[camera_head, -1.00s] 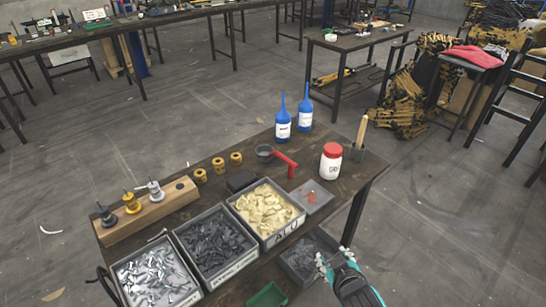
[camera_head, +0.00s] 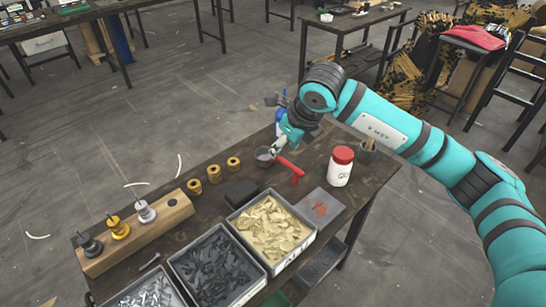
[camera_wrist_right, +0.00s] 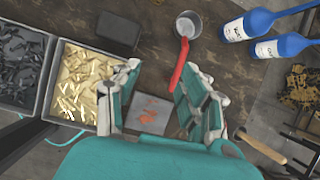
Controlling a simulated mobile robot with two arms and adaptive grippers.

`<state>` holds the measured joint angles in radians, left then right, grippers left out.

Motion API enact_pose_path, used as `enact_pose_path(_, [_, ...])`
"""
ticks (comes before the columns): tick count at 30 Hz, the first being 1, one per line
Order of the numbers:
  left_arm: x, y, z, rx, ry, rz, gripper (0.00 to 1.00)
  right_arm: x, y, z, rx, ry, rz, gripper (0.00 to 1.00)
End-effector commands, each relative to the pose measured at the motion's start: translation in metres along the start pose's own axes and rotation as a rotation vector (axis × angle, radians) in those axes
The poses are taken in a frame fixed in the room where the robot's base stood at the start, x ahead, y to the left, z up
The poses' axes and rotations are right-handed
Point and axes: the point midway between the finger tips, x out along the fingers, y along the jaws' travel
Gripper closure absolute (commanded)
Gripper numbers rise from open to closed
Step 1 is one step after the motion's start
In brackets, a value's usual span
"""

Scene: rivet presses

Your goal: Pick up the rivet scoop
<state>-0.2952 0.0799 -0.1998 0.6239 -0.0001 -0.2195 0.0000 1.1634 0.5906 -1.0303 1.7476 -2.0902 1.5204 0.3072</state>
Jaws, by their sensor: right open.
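The rivet scoop is a small grey cup (camera_head: 264,157) with a red handle (camera_head: 291,170), lying on the dark workbench. In the right wrist view its cup (camera_wrist_right: 188,25) is at the top and its red handle (camera_wrist_right: 179,62) runs down toward the right finger. My right gripper (camera_head: 280,147) is over the scoop, with its fingers pointing down. The handle's lower end lies close to the right finger; contact cannot be told. My left gripper is not in view.
A white jar with a red lid (camera_head: 340,165) stands right of the scoop. Blue bottles (camera_wrist_right: 246,25) stand near it. Bins of brass pieces (camera_head: 268,230) and dark pieces (camera_head: 213,268) line the front, with a flat grey tray (camera_head: 325,203) beside them.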

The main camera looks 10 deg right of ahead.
Motion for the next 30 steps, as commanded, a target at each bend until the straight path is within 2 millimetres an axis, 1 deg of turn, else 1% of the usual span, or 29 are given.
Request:
enact_pose_path(1, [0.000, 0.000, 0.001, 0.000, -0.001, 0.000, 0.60, -0.006, -0.016, -0.003, 0.003, 0.026, -0.060, 0.57])
enact_pose_path(3, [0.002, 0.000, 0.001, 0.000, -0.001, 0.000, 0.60, -0.007, -0.029, -0.006, 0.008, 0.051, -0.110, 0.57])
enact_pose_path(5, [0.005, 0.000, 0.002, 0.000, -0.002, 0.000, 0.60, -0.002, -0.034, -0.009, 0.010, 0.062, -0.128, 0.57])
enact_pose_path(6, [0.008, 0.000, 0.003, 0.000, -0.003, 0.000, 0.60, 0.004, -0.036, -0.010, 0.010, 0.064, -0.132, 0.57])
enact_pose_path(8, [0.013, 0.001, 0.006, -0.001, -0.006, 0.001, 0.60, 0.017, -0.037, -0.011, 0.011, 0.066, -0.132, 0.57])
enact_pose_path(13, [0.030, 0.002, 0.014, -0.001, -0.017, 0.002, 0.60, 0.055, -0.040, -0.013, 0.010, 0.063, -0.128, 0.57])
enact_pose_path(18, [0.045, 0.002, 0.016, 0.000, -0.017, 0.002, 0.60, 0.089, -0.045, -0.015, 0.010, 0.062, -0.128, 0.57])
enact_pose_path(21, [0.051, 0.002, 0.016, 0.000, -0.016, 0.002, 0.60, 0.102, -0.046, -0.015, 0.009, 0.060, -0.127, 0.57])
enact_pose_path(28, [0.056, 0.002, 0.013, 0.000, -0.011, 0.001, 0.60, 0.116, -0.048, -0.015, 0.009, 0.061, -0.126, 0.57])
enact_pose_path(30, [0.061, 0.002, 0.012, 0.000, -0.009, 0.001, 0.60, 0.127, -0.048, -0.015, 0.009, 0.061, -0.125, 0.57])
